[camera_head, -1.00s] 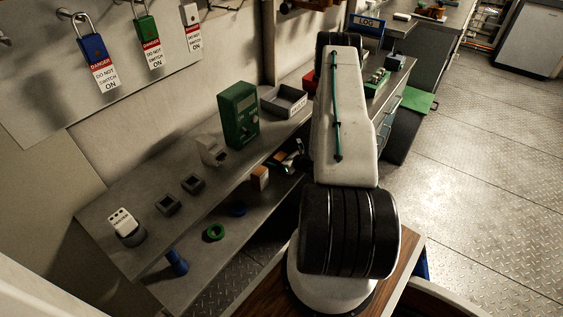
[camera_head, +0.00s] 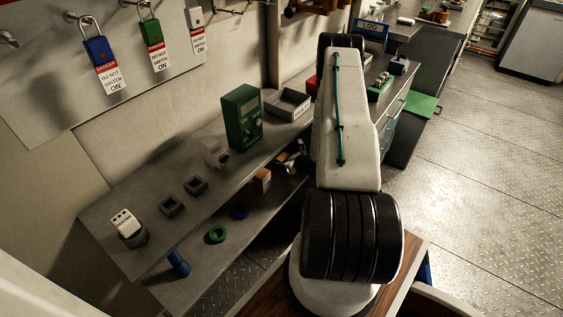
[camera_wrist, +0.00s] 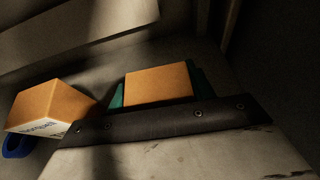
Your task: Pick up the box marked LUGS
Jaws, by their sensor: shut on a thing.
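In the wrist view a box with a plain orange-brown top (camera_wrist: 158,83) sits between the teal fingers of my gripper (camera_wrist: 158,90), which is shut on it. Its marked face is hidden, so I cannot read whether it says LUGS.
A blue ring (camera_head: 240,212) and a green ring (camera_head: 217,235) lie on the lower shelf (camera_head: 205,262). The upper bench (camera_head: 150,200) overhangs behind, with a green meter (camera_head: 241,116), a grey tray (camera_head: 288,104) and small square holders. Open floor is at the right.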

